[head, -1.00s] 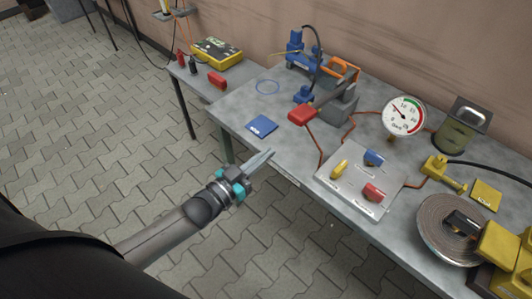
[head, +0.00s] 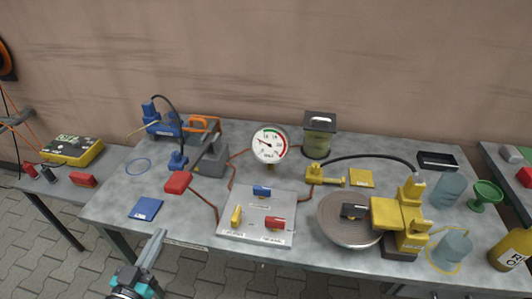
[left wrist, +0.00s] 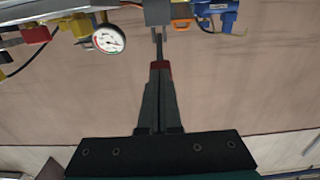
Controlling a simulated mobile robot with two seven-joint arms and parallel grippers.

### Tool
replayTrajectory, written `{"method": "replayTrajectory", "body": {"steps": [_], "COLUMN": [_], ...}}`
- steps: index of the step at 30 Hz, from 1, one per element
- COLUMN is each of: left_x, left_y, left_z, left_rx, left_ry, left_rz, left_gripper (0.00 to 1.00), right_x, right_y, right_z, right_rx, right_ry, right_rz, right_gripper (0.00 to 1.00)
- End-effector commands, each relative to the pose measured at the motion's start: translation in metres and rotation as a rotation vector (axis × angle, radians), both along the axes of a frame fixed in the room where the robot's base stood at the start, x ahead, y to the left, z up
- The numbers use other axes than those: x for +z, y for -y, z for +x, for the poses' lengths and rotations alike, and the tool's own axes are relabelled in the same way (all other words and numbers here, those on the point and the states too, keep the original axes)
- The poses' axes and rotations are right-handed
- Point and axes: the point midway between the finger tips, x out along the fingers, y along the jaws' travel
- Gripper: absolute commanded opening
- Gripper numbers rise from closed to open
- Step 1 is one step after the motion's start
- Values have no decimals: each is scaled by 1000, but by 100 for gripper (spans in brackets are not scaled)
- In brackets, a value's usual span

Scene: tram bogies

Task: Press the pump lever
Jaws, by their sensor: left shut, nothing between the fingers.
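The grey hand pump (head: 212,157) stands on the metal table, left of the gauge. Its lever slopes toward me and ends in a red grip (head: 178,182). My left gripper (head: 160,236) is at the table's front edge, shut and empty, short of the red grip and apart from it in the head view. In the left wrist view, which shows the scene upside down, my shut fingers (left wrist: 159,80) line up with the red grip (left wrist: 160,65); whether they touch cannot be told there. The pump body (left wrist: 158,13) is beyond. My right gripper is not in view.
A round gauge (head: 270,144) stands behind a plate (head: 257,229) with blue, yellow and red valve knobs. A blue card (head: 146,208) lies left of the red grip. A coiled disc (head: 345,222) and yellow device (head: 412,218) stand to the right. A blue unit (head: 160,119) is behind the pump.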

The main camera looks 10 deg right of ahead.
Motion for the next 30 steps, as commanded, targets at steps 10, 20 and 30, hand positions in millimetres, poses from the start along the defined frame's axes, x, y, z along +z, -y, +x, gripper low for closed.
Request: {"method": "replayTrajectory", "body": {"steps": [10,20,30], "left_x": [2,67,144], "left_y": [0,1,10], "left_z": [1,24,34], "left_rx": [0,12,6], "left_ry": [-2,-116,-306], "left_rz": [1,38,105], "left_gripper": [0,0,0], "right_x": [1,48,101], "right_y": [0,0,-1], "right_z": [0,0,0], "right_rx": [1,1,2], "right_ry": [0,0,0], "right_rz": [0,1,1], "right_gripper": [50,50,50]}}
